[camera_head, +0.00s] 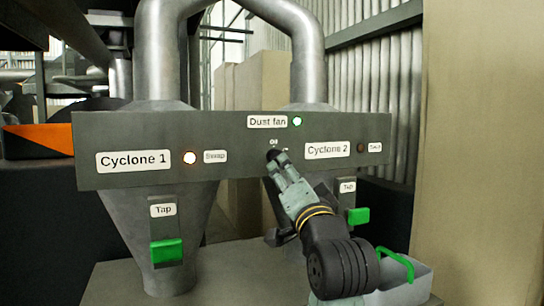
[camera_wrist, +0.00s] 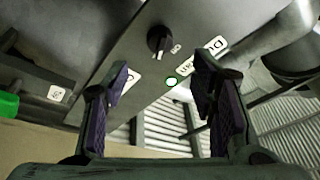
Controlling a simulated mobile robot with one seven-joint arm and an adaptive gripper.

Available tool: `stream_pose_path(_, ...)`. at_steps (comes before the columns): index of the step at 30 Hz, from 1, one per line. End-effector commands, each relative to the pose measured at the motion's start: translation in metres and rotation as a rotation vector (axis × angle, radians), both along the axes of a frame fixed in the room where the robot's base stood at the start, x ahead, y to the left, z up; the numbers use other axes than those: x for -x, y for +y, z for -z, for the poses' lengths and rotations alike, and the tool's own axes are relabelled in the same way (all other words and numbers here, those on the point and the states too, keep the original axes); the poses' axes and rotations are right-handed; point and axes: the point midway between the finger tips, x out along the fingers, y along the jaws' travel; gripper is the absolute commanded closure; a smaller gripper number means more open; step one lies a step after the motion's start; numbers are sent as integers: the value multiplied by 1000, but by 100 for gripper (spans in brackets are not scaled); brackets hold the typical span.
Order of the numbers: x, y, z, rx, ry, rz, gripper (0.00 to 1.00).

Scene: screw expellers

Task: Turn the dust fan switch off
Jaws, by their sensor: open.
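The dust fan switch is a black rotary knob (camera_wrist: 158,40) on the grey panel, just ahead of my fingertips in the wrist view. A pale mark shows on it, and a small label sits beside it. In the head view, my gripper mostly hides the knob below the "Dust fan" label (camera_head: 267,121). The green dust fan lamp (camera_head: 297,121) is lit; it also shows in the wrist view (camera_wrist: 171,82). My gripper (camera_wrist: 161,70) is open and empty, its fingers spread to either side below the knob. Contact with the panel cannot be told.
The grey panel (camera_head: 230,165) also carries a lit Cyclone 1 lamp (camera_head: 190,157) and a dim Cyclone 2 lamp (camera_head: 361,148). Green tap handles (camera_head: 166,252) (camera_head: 358,216) sit below. A pale bin (camera_head: 405,288) stands at the lower right. Metal pipes (camera_head: 310,60) rise behind the panel.

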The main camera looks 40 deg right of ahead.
Motion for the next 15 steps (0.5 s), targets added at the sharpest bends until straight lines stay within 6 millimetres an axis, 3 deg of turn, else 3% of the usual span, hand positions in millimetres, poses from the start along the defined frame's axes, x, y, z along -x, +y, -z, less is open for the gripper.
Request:
stream_pose_path(9,-55,-24,-18,-1,3,-2,48)
stream_pose_path(15,-74,-33,-23,1,0,-1,48)
